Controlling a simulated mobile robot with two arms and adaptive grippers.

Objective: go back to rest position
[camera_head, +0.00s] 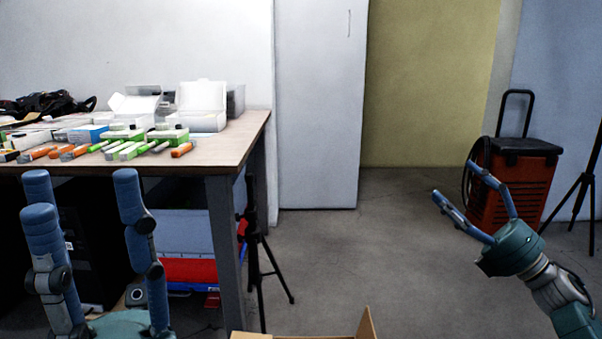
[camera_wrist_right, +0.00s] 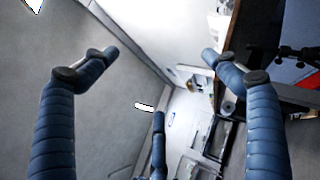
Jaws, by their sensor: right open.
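My left gripper (camera_head: 82,178) is at the lower left of the head view, its blue fingers pointing up in front of the table's front edge. The fingers stand well apart with nothing between them. My right gripper (camera_head: 453,180) is at the right of the head view, over open floor and away from the table. Its blue fingers point up and to the left, spread and empty. In the right wrist view, the right gripper's fingers (camera_wrist_right: 160,55) are wide apart and hold nothing.
The table (camera_head: 225,152) at left bears open white boxes (camera_head: 203,106) and several orange and green tools. A black tripod (camera_head: 255,262) stands beside its leg. A cardboard box edge (camera_head: 366,326) shows at bottom centre. A red-and-black cart (camera_head: 515,180) stands at right. The middle floor is clear.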

